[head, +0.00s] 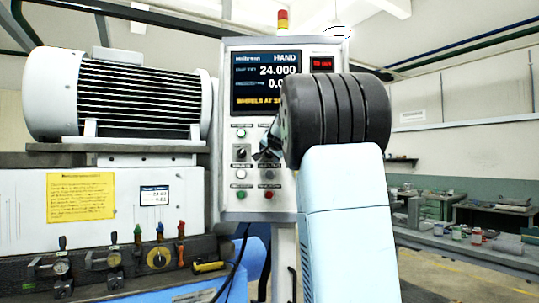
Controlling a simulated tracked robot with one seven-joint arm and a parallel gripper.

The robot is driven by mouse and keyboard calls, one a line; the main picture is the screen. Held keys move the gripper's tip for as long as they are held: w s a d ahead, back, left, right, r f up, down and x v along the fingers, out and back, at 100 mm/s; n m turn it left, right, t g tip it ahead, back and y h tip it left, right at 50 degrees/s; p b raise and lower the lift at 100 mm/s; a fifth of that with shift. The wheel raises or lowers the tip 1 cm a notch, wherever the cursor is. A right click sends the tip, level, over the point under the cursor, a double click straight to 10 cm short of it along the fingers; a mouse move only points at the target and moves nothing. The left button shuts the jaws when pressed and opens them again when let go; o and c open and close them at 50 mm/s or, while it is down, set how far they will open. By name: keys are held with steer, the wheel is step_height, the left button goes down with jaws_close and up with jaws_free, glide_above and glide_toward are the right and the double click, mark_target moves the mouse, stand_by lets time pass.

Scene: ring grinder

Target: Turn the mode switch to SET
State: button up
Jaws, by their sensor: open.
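The control panel (228,205) is a light grey upright box at the picture's middle. A black rotary switch (241,153) sits on its left button column and appears to be the mode switch. Its label is too small to read, so I cannot tell its setting. The screen (265,82) above shows HAND and 24.000. My gripper (264,154) is open, in front of the panel just right of the switch. It looks empty and apart from the switch, though depth is hard to judge. My thick dark wrist hides the panel's right part and most of the gripper.
Buttons (241,174) surround the switch closely. A big ribbed motor (140,97) stands on the machine at left, above a row of levers and valves (158,257). A red-and-yellow lamp (283,20) tops the panel. Workbenches (480,215) stand far back right, with open floor before them.

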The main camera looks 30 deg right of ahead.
steer(key=shift+w, duration=0.2)
steer(key=c, duration=1.1)
steer(key=shift+o, duration=0.2)
steer(key=shift+s+d+m, duration=0.1)
steer(key=shift+d+m, duration=0.05)
steer(key=shift+m, duration=0.15)
steer(key=shift+d+f+m+t+y, duration=0.15)
steer(key=shift+m+t, duration=0.4)
steer(key=shift+m, duration=0.6)
steer(key=shift+a+f+m+t+y, duration=0.1)
steer(key=shift+m+t+y, duration=0.15)
steer(key=shift+m+t, duration=0.6)
steer(key=shift+d+f+m+t+y, duration=0.1)
steer(key=shift+f+m+t+y, duration=0.15)
steer(key=shift+m, duration=1.55)
steer(key=o, duration=0.8)
steer(key=shift+t, duration=0.25)
steer(key=shift+o, duration=1.3)
steer(key=shift+r, duration=0.2)
